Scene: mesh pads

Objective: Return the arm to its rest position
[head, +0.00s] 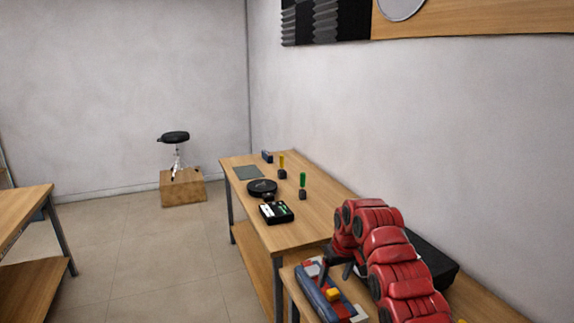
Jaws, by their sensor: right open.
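My right arm is red and comes in from the lower right of the head view, bent over the near bench. My right gripper (340,264) is dark and points down and left at the arm's end, close to a blue and grey tool-like thing (322,294) on the bench. The gripper is open, and I see nothing held in it. Whether it touches the blue thing I cannot tell. My left gripper is not in view.
The far bench (318,221) carries a dark round device (262,187), a black box with white and green parts (276,212), a grey mesh pad (248,172) and yellow and green-handled tools (302,184). A black case (432,256) lies behind my arm. The floor at left is clear.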

